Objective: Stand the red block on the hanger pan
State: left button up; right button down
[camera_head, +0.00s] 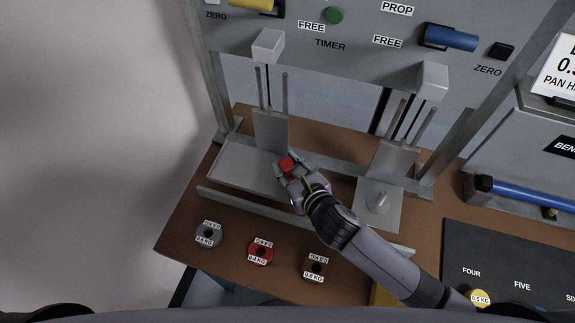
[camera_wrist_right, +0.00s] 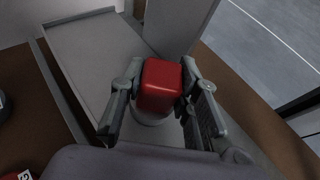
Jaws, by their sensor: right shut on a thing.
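The red block (camera_head: 287,165) is between the fingers of my right gripper (camera_head: 296,172), which is shut on it. In the right wrist view the block (camera_wrist_right: 160,84) sits between both fingers (camera_wrist_right: 158,100). A pale rounded thing (camera_wrist_right: 150,118) shows just below the block; I cannot tell whether they touch. The gripper is at the right end of a flat grey left pan (camera_head: 238,166), which also shows in the wrist view (camera_wrist_right: 92,50). A second grey pan (camera_head: 372,220) with a short peg is to the right. My left gripper is not in view.
A low grey rail (camera_head: 250,208) runs along the front of the pans. Upright rods and a control panel (camera_head: 345,50) stand behind. A dark mat (camera_head: 495,250) is at right.

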jog(key=c, duration=1.2)
grip_release()
jog(key=shift+f, duration=0.1)
jog(key=shift+s+d+r, duration=0.1)
jog(key=shift+s+r, duration=0.05)
jog(key=shift+r, duration=0.05)
jog(key=v, duration=1.1)
jog(key=shift+s+d+r+b, duration=0.15)
jog(key=shift+s+r+b, duration=0.1)
jog(key=shift+s+b, duration=0.1)
jog(key=shift+w, duration=0.1)
